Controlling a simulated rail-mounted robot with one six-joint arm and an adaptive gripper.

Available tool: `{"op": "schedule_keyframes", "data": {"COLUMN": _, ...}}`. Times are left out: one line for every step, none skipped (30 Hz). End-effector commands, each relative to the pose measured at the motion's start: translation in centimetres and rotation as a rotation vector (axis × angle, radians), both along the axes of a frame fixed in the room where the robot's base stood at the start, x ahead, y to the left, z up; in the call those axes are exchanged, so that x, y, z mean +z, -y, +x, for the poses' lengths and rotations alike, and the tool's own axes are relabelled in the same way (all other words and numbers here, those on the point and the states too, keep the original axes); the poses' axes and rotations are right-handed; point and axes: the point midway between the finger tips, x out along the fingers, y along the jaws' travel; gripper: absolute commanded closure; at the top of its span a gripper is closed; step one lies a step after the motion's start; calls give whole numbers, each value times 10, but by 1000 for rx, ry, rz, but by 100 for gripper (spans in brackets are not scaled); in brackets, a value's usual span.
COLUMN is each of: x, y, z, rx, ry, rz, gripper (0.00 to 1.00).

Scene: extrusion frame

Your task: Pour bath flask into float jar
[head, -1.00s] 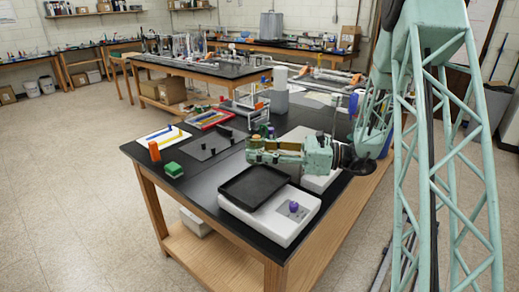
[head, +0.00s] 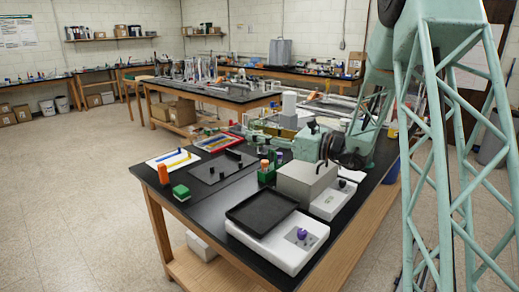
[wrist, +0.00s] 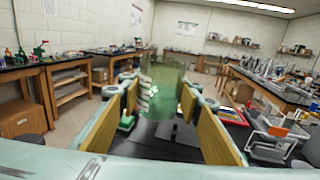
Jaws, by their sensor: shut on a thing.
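My gripper (wrist: 162,100) is shut on a clear, green-tinted glass vessel (wrist: 166,78), which I take to be the bath flask. The vessel stands between the yellow pads in the wrist view, and I cannot tell its contents. In the head view my gripper (head: 262,128) reaches left over the black table, behind a grey box, and the glass is too small to make out there. I cannot tell for certain which thing is the float jar.
The grey box (head: 307,181) and a green rack (head: 266,174) with capped vials stand near the gripper. A black tray (head: 261,208) lies on a white device (head: 292,250) in front. An orange cylinder (head: 163,174) and a green block (head: 181,192) are at the left edge.

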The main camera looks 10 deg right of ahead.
Motion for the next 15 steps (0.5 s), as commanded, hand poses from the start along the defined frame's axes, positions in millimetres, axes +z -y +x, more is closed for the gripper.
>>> {"op": "schedule_keyframes", "data": {"x": 9, "y": 0, "z": 5, "rx": -15, "ry": 4, "rz": -1, "gripper": 79}}
{"op": "schedule_keyframes", "data": {"x": 14, "y": 1, "z": 7, "rx": -25, "ry": 4, "rz": -1, "gripper": 79}}
{"op": "schedule_keyframes", "data": {"x": 19, "y": 1, "z": 11, "rx": -39, "ry": 3, "rz": -1, "gripper": 79}}
{"op": "schedule_keyframes", "data": {"x": 23, "y": 2, "z": 14, "rx": -48, "ry": 2, "rz": -1, "gripper": 79}}
{"op": "schedule_keyframes", "data": {"x": 28, "y": 2, "z": 17, "rx": -57, "ry": 3, "rz": 0, "gripper": 79}}
{"op": "schedule_keyframes", "data": {"x": 34, "y": 3, "z": 20, "rx": -71, "ry": 4, "rz": -1, "gripper": 79}}
{"op": "schedule_keyframes", "data": {"x": 38, "y": 3, "z": 22, "rx": -80, "ry": 3, "rz": -1, "gripper": 79}}
{"op": "schedule_keyframes", "data": {"x": 42, "y": 3, "z": 25, "rx": -88, "ry": 4, "rz": -1, "gripper": 79}}
{"op": "schedule_keyframes", "data": {"x": 48, "y": 4, "z": 28, "rx": -102, "ry": 4, "rz": -1, "gripper": 79}}
{"op": "schedule_keyframes", "data": {"x": 52, "y": 5, "z": 30, "rx": -111, "ry": 3, "rz": -1, "gripper": 79}}
{"op": "schedule_keyframes", "data": {"x": 57, "y": 5, "z": 32, "rx": -119, "ry": 4, "rz": -1, "gripper": 79}}
{"op": "schedule_keyframes", "data": {"x": 62, "y": 6, "z": 35, "rx": -132, "ry": 4, "rz": -1, "gripper": 79}}
{"op": "schedule_keyframes", "data": {"x": 66, "y": 7, "z": 37, "rx": -141, "ry": 3, "rz": -1, "gripper": 79}}
{"op": "schedule_keyframes", "data": {"x": 71, "y": 7, "z": 39, "rx": -149, "ry": 4, "rz": -1, "gripper": 79}}
{"op": "schedule_keyframes", "data": {"x": 77, "y": 7, "z": 41, "rx": -161, "ry": 4, "rz": -1, "gripper": 79}}
